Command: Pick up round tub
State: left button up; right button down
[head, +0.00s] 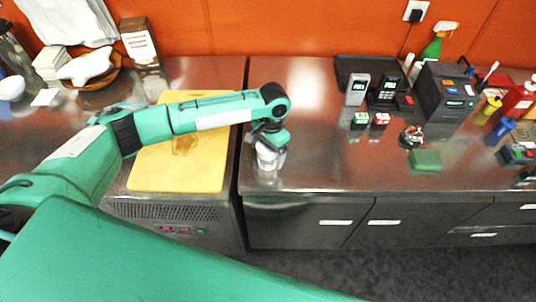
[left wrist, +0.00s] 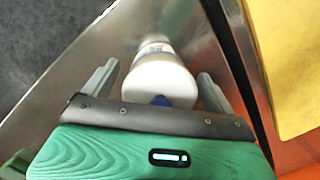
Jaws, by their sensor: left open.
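The round tub, whitish with a paler top and a dark blue mark, stands on the steel counter. It shows in the left wrist view (left wrist: 162,76) between the two fingers, and in the head view (head: 267,160) partly hidden under my gripper. My left gripper (head: 270,150) points down over the tub from above. Its grey fingers (left wrist: 157,82) are open, one on each side of the tub, with small gaps visible. The tub's lower part is hard to make out. My right gripper is not in view.
A yellow cutting board (head: 180,160) lies left of the tub, across a counter seam. The counter's front edge is close to the tub. Small boxes (head: 370,120), a dark machine (head: 445,92) and a green block (head: 425,160) stand to the right. Bare steel lies between.

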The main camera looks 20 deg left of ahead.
pick_arm(q)
jog(key=shift+c, duration=0.4)
jog(key=c, duration=1.1)
jog(key=shift+c, duration=0.3)
jog(key=shift+r, duration=0.15)
